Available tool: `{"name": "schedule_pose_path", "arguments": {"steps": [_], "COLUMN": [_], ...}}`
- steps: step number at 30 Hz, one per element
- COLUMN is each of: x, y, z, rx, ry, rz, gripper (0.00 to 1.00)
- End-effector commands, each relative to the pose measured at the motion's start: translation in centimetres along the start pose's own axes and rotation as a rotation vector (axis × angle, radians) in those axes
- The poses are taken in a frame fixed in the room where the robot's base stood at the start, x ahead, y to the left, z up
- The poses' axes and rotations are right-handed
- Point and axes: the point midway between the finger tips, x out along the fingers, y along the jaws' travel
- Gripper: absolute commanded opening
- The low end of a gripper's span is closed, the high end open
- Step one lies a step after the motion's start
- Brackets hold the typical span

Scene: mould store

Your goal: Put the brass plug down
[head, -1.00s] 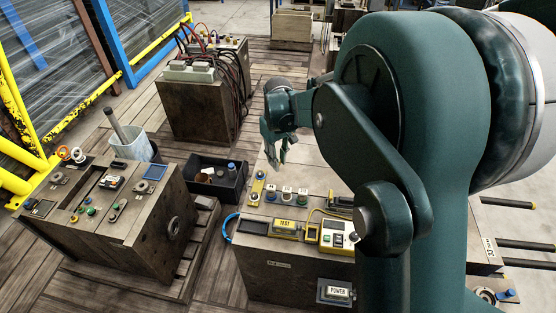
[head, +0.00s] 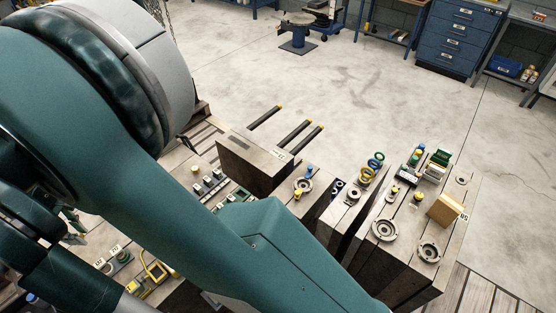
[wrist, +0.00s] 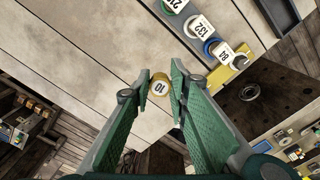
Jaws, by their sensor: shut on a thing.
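The brass plug (wrist: 160,89) shows in the wrist view as a short gold-coloured round piece with a white top marked 10. It sits between the fingertips of my gripper (wrist: 161,80), which is shut on it. In the head view my arm fills the left and middle, and I cannot make out the plug there.
In the wrist view a row of numbered round pieces (wrist: 201,26) stands at the upper right, beside a dark tray (wrist: 279,15). In the head view, blocks at the right carry rings, round sockets (head: 385,230) and a tan box (head: 444,209). Open concrete floor (head: 330,70) lies behind.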

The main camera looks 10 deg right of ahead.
Motion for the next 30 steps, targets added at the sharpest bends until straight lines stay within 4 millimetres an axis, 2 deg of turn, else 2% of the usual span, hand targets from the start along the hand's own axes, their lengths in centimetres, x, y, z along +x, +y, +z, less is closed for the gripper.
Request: {"name": "schedule_pose_path", "arguments": {"steps": [6,17,30], "x": [0.1,0.1,0.3], "y": [6.0,15.6,25.9], "z": [3.3,9.9,19.5], "rx": [0.069,0.186,0.331], "ry": [0.000,0.000,0.000], "rz": [0.000,0.000,0.000], "gripper": [0.05,0.05,0.05]}}
